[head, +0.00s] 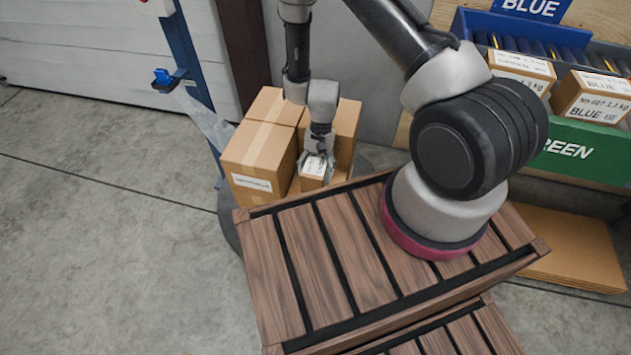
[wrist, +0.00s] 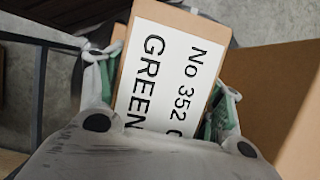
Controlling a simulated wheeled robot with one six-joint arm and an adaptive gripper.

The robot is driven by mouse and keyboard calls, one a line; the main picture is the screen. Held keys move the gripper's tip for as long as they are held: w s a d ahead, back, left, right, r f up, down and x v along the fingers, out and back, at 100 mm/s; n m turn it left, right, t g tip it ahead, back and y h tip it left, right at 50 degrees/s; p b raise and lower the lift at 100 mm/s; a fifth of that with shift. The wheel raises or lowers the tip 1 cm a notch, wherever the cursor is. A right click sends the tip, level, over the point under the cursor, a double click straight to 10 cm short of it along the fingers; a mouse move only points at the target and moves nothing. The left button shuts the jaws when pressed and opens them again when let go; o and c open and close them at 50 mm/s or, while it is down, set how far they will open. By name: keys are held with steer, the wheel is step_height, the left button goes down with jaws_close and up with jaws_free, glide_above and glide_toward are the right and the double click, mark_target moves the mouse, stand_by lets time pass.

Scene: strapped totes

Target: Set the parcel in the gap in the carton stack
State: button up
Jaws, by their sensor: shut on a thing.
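The parcel (head: 315,167) is a small brown box with a white label. In the wrist view the parcel (wrist: 168,75) fills the middle, and its label reads "No 352" and "GREEN". My gripper (head: 317,165) is shut on the parcel, with a finger on each side of it. The carton stack (head: 258,155) is made of larger brown cartons. In the head view the parcel is at the front of the stack, beside the left carton and in front of the right one (head: 347,125). Whether it touches them or rests on anything is hidden.
My wooden slatted deck (head: 330,255) is close in front of the stack. A blue post (head: 195,60) stands to the left. At right are a blue bin (head: 480,25), labelled parcels (head: 595,95), a green bin (head: 580,150) and a flat brown board (head: 570,245). The left floor is clear.

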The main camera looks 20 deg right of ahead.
steer(key=shift+f, duration=3.05)
steer(key=o, duration=1.6)
steer(key=shift+f, duration=0.1)
steer(key=shift+o, duration=0.2)
